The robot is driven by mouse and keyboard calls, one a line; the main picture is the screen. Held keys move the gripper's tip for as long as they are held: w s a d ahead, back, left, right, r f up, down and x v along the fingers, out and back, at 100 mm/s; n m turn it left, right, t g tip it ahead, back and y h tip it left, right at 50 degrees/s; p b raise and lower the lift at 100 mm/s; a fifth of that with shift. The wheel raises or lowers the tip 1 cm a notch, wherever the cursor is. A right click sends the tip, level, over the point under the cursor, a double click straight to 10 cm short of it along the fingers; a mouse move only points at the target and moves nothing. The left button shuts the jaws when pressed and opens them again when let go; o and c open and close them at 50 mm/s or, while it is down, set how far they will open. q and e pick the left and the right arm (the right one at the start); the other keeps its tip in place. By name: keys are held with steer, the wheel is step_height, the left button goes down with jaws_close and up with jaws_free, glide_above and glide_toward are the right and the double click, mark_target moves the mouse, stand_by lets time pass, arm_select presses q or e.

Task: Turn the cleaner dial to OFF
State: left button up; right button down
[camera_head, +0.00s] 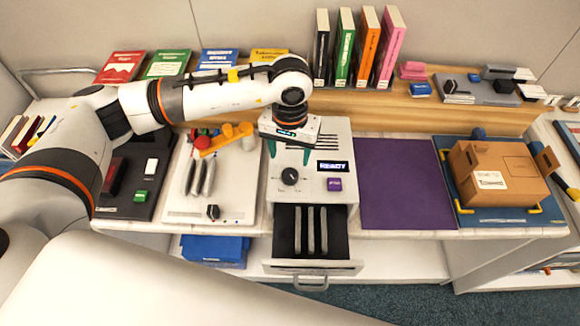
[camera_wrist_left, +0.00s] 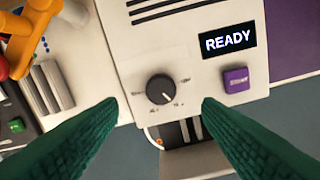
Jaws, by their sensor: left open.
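The cleaner is a white box (camera_head: 308,187) on the bench, with a black round dial (camera_head: 290,176) on its front panel. In the left wrist view the dial (camera_wrist_left: 160,89) has a pale pointer line toward the lower right and small labels around it, too small to read. A screen (camera_wrist_left: 228,41) beside it says READY, and a purple button (camera_wrist_left: 235,80) sits below the screen. My left gripper (camera_head: 289,150) is above the panel, its green fingers (camera_wrist_left: 160,105) apart on either side of the dial and empty. My right gripper is not in view.
The cleaner's drawer (camera_head: 312,266) is pulled out at the front, holding several grey slats. A white board (camera_head: 225,208) with tools lies left; a purple mat (camera_head: 403,190) lies right. A cardboard box (camera_head: 497,172) stands farther right. Books (camera_head: 321,48) stand on the shelf behind.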

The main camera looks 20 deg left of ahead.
mark_target(290, 174)
arm_select(q)
step_height(290, 174, down, 8)
steer(key=shift+r+p, duration=0.15)
steer(key=shift+p, duration=0.7)
steer(key=shift+c, duration=0.6)
steer(key=c, duration=0.9)
steer(key=shift+o, duration=0.2)
